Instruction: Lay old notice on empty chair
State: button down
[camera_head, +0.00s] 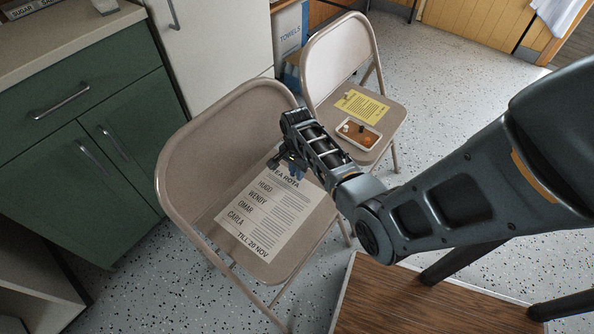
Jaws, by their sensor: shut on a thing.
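The old notice (268,212) is a printed white sheet headed with a partly covered "TEA ROTA" and the words "TILL 20 NOV". It is over the seat of the nearer beige folding chair (178,165). I cannot tell whether it rests on the seat or hovers just above it. Nothing else shows on that chair's seat. My gripper (290,172) is shut on the notice's upper edge, and my gripper and wrist hide part of the heading. A second folding chair (308,75) stands behind, with a yellow sheet (361,106) and a small tray (372,141) on its seat.
Green cabinets (75,140) with a pale counter (75,38) stand at the left. A white cabinet or fridge (215,45) and a "TOWELS" box (289,35) are behind the chairs. A wood-topped table (400,300) is at the front right. Speckled floor (450,90) is clear at the back right.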

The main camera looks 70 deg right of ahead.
jog(key=shift+f, duration=0.45)
dwell(0.6)
jog(key=c, duration=1)
grip_release()
notch_tip(320, 180, up, 8)
jog(key=shift+f+p, duration=0.1)
jog(key=shift+p, duration=0.7)
